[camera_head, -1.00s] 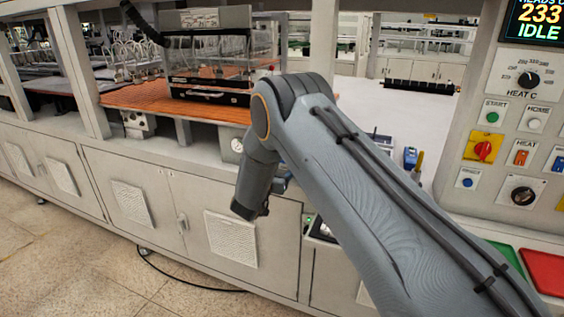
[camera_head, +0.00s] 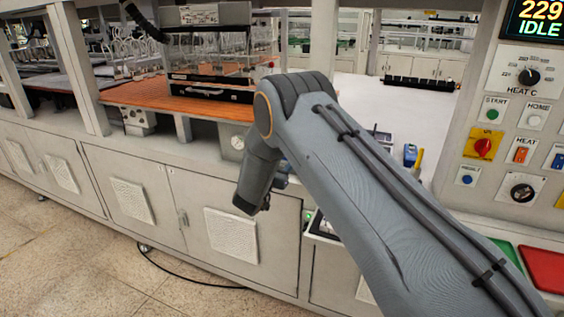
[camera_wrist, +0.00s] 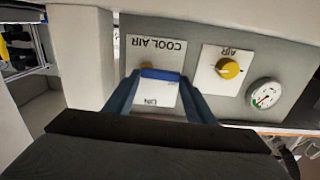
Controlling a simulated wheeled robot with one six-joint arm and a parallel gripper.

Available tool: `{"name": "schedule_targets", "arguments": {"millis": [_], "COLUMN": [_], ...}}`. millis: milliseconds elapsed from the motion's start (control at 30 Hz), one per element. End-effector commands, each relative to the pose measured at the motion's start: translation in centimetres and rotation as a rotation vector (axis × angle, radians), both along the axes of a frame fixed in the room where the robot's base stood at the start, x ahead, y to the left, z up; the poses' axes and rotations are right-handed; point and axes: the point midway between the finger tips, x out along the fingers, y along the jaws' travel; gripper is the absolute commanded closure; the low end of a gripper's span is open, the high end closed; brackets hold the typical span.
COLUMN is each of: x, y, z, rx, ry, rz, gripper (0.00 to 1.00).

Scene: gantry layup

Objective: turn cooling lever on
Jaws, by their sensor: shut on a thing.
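The cooling lever (camera_wrist: 160,74) shows in the wrist view as a blue bar, with a bit of yellow at its left end. It is on a white plate (camera_wrist: 170,52) labelled COOL AIR, upside down in this view, with ON at the picture's lower end. My gripper (camera_wrist: 161,84) has one blue-grey finger on each side of the lever and is shut on it. The fingers and wrist hide the plate's lower edges. In the head view my arm hides the gripper and the lever.
In the wrist view, a yellow AIR knob (camera_wrist: 228,68) and a round gauge (camera_wrist: 264,94) sit right of the lever. In the head view, a control panel (camera_head: 523,110) reading 229 IDLE stands at right, and cabinets (camera_head: 140,200) run below the bench.

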Motion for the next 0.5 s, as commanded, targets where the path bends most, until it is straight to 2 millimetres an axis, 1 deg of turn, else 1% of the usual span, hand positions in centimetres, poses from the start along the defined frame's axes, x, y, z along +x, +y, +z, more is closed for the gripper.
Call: {"name": "schedule_targets", "arguments": {"millis": [267, 500], "x": [0.09, 0.03], "y": [-0.13, -0.41], "z": [0.26, 0.69], "rx": [0.139, 0.345], "ry": [-0.053, -0.128], "rz": [0.001, 0.001], "gripper": [0.72, 0.72]}}
